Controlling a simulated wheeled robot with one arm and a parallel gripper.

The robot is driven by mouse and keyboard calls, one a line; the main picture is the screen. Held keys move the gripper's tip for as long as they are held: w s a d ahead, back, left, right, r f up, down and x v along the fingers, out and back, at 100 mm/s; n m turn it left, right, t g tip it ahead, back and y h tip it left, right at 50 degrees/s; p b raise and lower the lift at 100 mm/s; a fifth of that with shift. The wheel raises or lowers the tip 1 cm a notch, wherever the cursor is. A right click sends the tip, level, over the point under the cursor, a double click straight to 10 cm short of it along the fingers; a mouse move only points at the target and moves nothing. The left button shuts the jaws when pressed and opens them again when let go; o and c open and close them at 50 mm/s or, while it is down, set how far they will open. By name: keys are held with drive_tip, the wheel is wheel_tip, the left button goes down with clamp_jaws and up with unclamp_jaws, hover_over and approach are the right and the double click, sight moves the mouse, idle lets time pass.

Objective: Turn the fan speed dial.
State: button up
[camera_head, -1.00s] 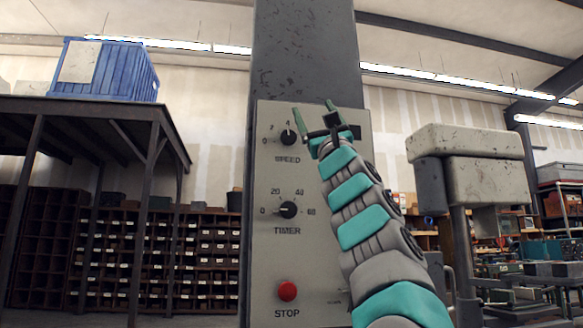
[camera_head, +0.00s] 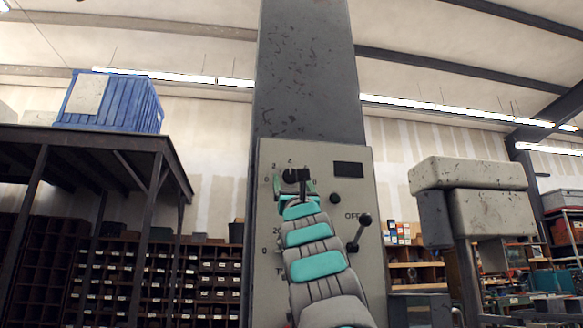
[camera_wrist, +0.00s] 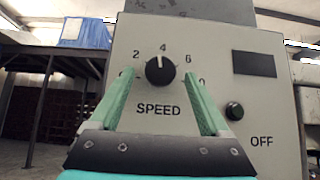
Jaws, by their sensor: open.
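The fan speed dial (camera_wrist: 159,72) is a round black knob marked SPEED on a grey panel (camera_wrist: 215,60). In the wrist view its white pointer is turned up, close to the 4. In the head view the dial (camera_head: 288,175) is partly hidden by my gripper (camera_head: 294,186). My gripper is open and empty, with two green fingers. In the wrist view its fingertips (camera_wrist: 158,74) frame the dial, one on each side, with a gap on both sides. I cannot tell how far the tips are from the panel.
A dark display (camera_head: 349,169), a round dark button (camera_head: 335,198) and a lever with a black ball (camera_head: 364,220) are on the panel right of the dial. My arm covers much of the lower panel. A blue crate (camera_head: 110,102) stands on a dark rack at left.

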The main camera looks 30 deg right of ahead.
drive_tip(key=shift+p+x, duration=0.55)
drive_tip(key=shift+x, duration=0.3)
drive_tip(key=shift+c, duration=0.3)
clamp_jaws()
